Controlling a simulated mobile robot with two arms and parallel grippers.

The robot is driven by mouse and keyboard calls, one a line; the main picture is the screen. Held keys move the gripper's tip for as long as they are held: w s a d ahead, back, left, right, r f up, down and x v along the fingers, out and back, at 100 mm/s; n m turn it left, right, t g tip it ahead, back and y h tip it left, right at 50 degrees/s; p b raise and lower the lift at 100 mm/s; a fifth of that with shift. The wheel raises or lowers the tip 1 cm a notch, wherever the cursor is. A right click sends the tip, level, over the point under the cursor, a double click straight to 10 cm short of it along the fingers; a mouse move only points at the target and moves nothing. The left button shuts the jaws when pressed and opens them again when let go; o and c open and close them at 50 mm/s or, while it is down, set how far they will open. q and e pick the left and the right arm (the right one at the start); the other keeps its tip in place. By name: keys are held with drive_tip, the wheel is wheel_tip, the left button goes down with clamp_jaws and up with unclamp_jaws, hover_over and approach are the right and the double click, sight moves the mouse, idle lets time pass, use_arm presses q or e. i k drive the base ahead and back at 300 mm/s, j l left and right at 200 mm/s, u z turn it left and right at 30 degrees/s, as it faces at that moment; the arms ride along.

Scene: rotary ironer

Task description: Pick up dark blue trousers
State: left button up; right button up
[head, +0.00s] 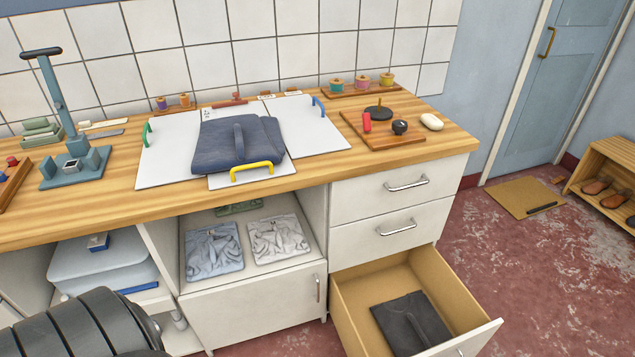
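The dark blue trousers (219,152) lie folded in a flat bundle on the white folding board (168,160) on the wooden counter. A narrow strip of the same blue cloth runs over the top of the bundle. The board has a yellow handle at the front, a green one at the left and a blue one at the right. The trousers lie just behind the yellow handle. Neither of my grippers is in view. A dark ribbed part at the lower left seems to be my own arm.
A blue-grey press (75,165) stands left on the counter. A wooden tray (402,137) with small items is at the right. The lower drawer (365,275) is pulled out, with a dark grey garment (408,322) inside. Light folded garments (213,249) lie on the open shelf.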

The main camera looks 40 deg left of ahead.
sight(224, 144)
drive_tip(key=u, duration=1.65)
drive_tip(key=i+j+z, duration=0.3)
drive_tip(key=j+z, duration=0.3)
drive_tip(key=i+j+z, duration=0.15)
drive_tip(key=j+z, duration=0.15)
